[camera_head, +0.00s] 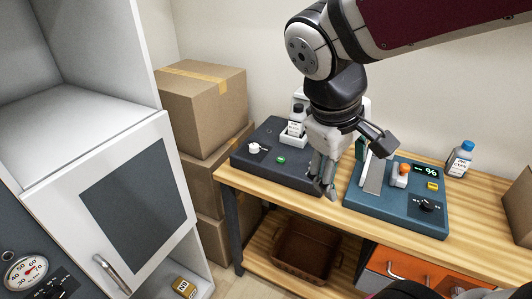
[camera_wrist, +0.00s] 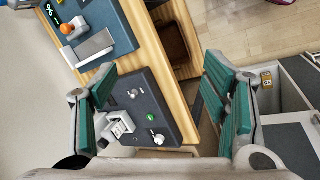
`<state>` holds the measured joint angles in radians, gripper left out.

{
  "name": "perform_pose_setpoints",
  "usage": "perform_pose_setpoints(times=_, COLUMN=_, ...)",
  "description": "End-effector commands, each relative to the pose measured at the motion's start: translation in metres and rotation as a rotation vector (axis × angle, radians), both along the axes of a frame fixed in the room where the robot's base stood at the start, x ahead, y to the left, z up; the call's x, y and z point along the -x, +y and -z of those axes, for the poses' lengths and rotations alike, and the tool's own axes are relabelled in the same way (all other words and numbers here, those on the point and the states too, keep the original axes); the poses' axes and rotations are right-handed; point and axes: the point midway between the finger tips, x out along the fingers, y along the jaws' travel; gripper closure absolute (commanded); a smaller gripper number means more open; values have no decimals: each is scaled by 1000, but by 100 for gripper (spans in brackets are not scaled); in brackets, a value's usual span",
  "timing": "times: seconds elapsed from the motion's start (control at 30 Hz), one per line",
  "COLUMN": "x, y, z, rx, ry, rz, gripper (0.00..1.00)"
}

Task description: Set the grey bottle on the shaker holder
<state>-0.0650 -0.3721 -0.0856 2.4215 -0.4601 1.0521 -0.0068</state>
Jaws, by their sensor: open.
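A bottle with a grey cap and a white label (camera_head: 297,119) stands upright in or at the white holder (camera_head: 292,138) on the dark grey shaker (camera_head: 262,165); its base is hidden, so I cannot tell how deep it sits. In the wrist view the shaker (camera_wrist: 150,88) shows with the white holder (camera_wrist: 120,126) beside the left finger, and the bottle is hard to make out there. My gripper (camera_head: 350,168) is open and empty, to the right of the bottle and apart from it. Its spread green-padded fingers frame the wrist view (camera_wrist: 165,95).
A blue device (camera_head: 390,214) with an orange knob and display stands to the right on the wooden table (camera_head: 473,240). A blue-capped bottle (camera_head: 460,158) stands behind it. Cardboard boxes (camera_head: 203,107) and a white cabinet (camera_head: 105,180) are at left. A brown bin (camera_head: 305,250) sits below.

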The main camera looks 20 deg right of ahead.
Motion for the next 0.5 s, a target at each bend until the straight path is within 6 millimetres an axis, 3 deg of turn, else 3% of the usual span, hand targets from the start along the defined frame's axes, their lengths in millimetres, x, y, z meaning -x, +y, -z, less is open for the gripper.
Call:
perform_pose_setpoints(times=0.1, x=24, y=34, z=-7, rx=-151, ry=-121, rz=65, gripper=32)
perform_pose_setpoints(times=0.23, x=40, y=65, z=-12, rx=-285, ry=-216, rz=113, gripper=32)
perform_pose_setpoints(times=0.5, x=52, y=92, z=-17, rx=-402, ry=-295, rz=150, gripper=32)
